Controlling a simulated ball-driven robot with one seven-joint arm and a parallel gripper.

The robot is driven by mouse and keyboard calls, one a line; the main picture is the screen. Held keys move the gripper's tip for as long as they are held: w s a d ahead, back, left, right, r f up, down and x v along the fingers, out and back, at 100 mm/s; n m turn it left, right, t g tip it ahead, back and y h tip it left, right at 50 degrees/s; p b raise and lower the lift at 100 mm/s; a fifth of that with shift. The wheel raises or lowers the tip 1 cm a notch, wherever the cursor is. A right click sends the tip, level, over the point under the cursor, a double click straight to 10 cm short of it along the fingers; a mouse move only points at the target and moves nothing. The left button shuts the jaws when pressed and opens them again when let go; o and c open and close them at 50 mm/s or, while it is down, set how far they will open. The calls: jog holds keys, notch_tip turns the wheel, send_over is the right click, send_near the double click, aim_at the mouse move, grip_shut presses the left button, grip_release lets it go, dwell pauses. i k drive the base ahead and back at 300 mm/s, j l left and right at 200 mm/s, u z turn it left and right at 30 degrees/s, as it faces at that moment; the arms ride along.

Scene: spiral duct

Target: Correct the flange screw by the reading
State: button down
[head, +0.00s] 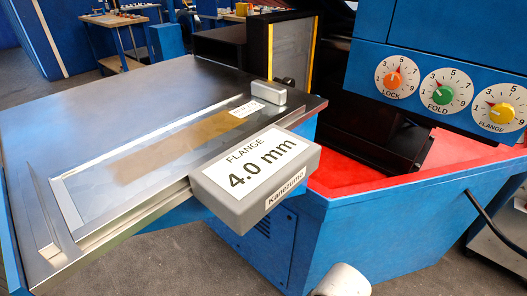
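The yellow FLANGE screw knob (499,113) sits on a numbered white dial at the right end of the blue panel (455,62). Its red pointer is turned up and to the left, roughly toward the 3; the exact value is hard to tell. The grey gauge box (232,205) at the table's front right corner reads "FLANGE 4.0 mm". My gripper is not in view. A white rounded part at the bottom edge is probably mine.
The orange LOCK knob (393,80) and green FOLD knob (441,94) are left of the yellow one. The metal table (95,105) fills the left, with a tan strip (175,145) on it. A red tray area (450,160) lies below the panel. A black lever (490,220) sticks out right.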

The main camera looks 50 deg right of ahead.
aim_at(502, 113)
jog(key=z, duration=1.45)
